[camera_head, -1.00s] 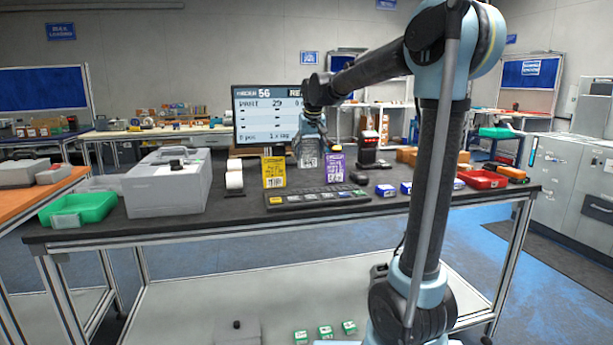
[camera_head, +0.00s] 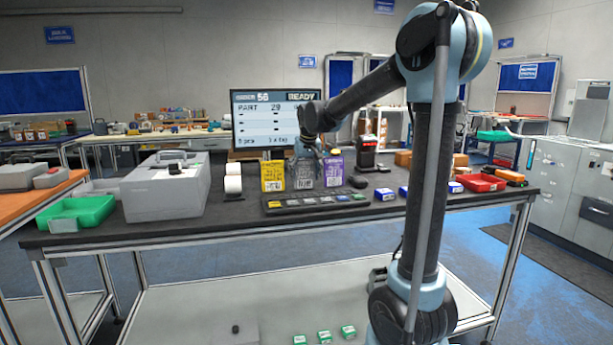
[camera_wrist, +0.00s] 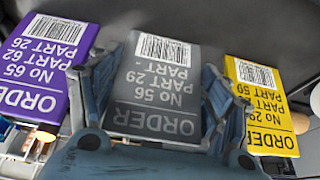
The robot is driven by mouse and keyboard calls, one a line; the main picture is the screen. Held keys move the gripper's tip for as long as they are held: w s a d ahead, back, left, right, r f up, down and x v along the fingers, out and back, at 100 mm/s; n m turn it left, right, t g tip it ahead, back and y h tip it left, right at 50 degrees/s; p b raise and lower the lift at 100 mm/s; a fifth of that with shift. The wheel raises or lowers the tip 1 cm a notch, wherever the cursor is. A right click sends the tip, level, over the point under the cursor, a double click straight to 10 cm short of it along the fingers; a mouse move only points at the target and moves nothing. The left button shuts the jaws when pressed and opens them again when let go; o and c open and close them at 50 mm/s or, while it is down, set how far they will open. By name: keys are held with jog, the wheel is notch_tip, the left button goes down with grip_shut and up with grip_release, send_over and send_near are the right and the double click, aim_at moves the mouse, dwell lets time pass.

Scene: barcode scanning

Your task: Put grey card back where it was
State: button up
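The grey card (camera_head: 304,176), printed "ORDER No 56 PART 29" with a barcode, stands upright between the yellow card (camera_head: 272,176) and the purple card (camera_head: 333,171), behind the dark key panel. In the wrist view the grey card (camera_wrist: 157,85) is in the middle, with the purple card (camera_wrist: 45,60) on the left and the yellow card (camera_wrist: 262,105) on the right. My gripper (camera_head: 306,152) is over the grey card from above. Its fingers (camera_wrist: 160,95) lie along both side edges of the card and look closed on it. The card's lower edge contact is hidden.
A monitor (camera_head: 275,120) reading READY stands behind the cards. The key panel (camera_head: 315,201) is in front. A black and red scanner (camera_head: 367,152), a dark mouse (camera_head: 357,182) and blue boxes are to the right. A grey machine (camera_head: 165,188) and green tray (camera_head: 80,212) are left.

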jog(key=shift+o, duration=1.3)
jog(key=shift+r, duration=0.1)
jog(key=v, duration=1.2)
jog(key=s+d+f, duration=0.5)
jog(key=s+d, duration=0.4)
jog(key=s+d+f+m, duration=0.1)
jog(key=s+d+f, duration=0.3)
jog(key=s+f, duration=0.4)
jog(key=s+d+f+m+g, duration=0.1)
jog(key=s+d+f, duration=0.4)
jog(key=s+f, duration=0.3)
jog(key=s+d+f+m+g+h, duration=0.1)
jog(key=s+d+f, duration=0.4)
jog(key=s+f, duration=0.3)
jog(key=shift+s+f, duration=0.2)
jog(key=shift+s, duration=0.85)
jog(key=shift+d, duration=0.1)
